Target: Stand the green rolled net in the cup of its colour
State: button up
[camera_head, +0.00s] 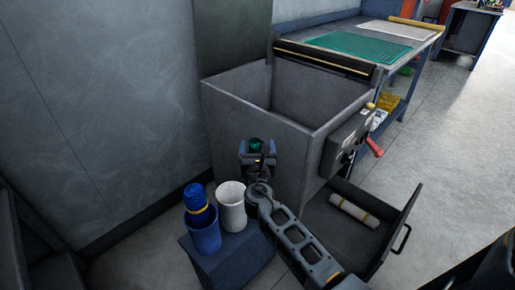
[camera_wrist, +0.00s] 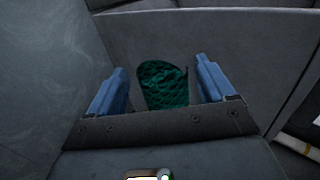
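The green rolled net (camera_head: 256,145) stands between the fingers of my gripper (camera_head: 257,155), in front of the grey bin. In the wrist view the green net (camera_wrist: 163,85) shows its upper part between the two blue fingers (camera_wrist: 160,88), with a gap on each side. My gripper looks open around it. The net's lower part is hidden by my gripper and arm, so I cannot tell what it rests on. No green cup shows; the area below my gripper is covered by my arm.
A blue cup (camera_head: 204,236) holding a blue rolled net (camera_head: 196,199) and an empty-looking white cup (camera_head: 231,206) stand on a dark blue block (camera_head: 247,252). The grey bin (camera_head: 245,110) rises behind. An open drawer (camera_head: 350,243) with a white roll (camera_head: 354,211) is at right.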

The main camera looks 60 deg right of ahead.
jog(key=shift+o, duration=1.1)
jog(key=shift+f, duration=0.1)
jog(key=shift+a, duration=0.1)
jog(key=v, duration=0.7)
jog(key=shift+s+a, duration=0.25)
